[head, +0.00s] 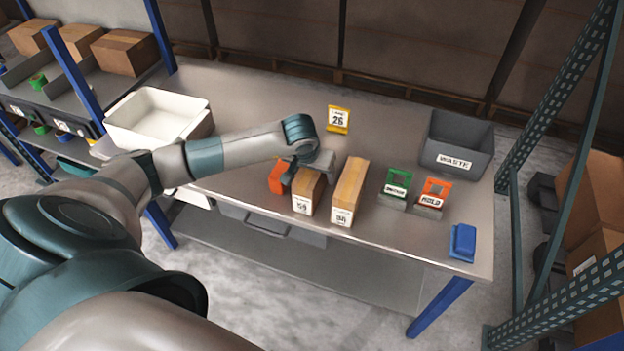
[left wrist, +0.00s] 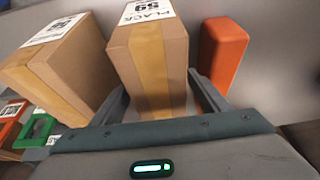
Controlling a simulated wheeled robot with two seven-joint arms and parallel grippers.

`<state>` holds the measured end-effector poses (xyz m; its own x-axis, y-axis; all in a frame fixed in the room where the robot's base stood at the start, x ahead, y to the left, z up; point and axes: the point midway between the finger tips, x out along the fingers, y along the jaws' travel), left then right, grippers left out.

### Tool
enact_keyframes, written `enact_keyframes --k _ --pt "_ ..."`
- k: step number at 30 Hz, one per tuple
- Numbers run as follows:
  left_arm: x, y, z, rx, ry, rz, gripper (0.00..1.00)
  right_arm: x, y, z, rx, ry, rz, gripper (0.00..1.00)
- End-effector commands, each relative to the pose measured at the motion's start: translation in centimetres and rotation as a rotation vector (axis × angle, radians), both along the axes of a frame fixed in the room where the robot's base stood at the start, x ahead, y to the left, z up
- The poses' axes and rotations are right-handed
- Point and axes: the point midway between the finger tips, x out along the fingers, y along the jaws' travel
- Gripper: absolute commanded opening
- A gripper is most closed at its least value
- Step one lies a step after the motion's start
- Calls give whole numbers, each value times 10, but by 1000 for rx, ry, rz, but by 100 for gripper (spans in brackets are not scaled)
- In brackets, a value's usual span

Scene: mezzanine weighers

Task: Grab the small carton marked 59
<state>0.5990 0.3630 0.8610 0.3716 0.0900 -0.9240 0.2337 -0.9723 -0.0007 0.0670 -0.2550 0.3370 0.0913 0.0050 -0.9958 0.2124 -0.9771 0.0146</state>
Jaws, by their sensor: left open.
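The carton marked 59 (head: 302,205) is a small brown box near the table's front edge, its white label facing outward. It also shows in the left wrist view (left wrist: 150,55), with a tape strip along its top. My left gripper (head: 305,174) is over its back part. In the left wrist view the open fingers of my left gripper (left wrist: 160,98) lie one on each side of the carton's near end. Whether they touch it is unclear. My right gripper is in neither view.
A taller taped carton (head: 349,190) stands close on the right and an orange block (head: 276,178) on the left. Green (head: 397,182) and red (head: 434,192) signs, a blue object (head: 463,242), a grey waste bin (head: 457,145), a yellow tag (head: 338,119) and a white bin (head: 155,118) share the table.

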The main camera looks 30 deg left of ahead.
Motion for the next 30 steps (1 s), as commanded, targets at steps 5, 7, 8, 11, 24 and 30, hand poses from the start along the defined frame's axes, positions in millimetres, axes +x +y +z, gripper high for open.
enact_keyframes --k 5,7,8,11,24,30 --pt "0 0 0 0 0 0 69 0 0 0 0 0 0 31" --pt "0 0 0 0 0 0 69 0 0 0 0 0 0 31" --pt "0 0 0 0 0 0 69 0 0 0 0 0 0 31" --pt "0 0 0 0 0 0 69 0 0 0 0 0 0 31" --pt "0 0 -2 0 0 0 69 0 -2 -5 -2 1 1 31" --pt "0 0 -3 -1 0 1 69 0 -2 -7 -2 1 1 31"
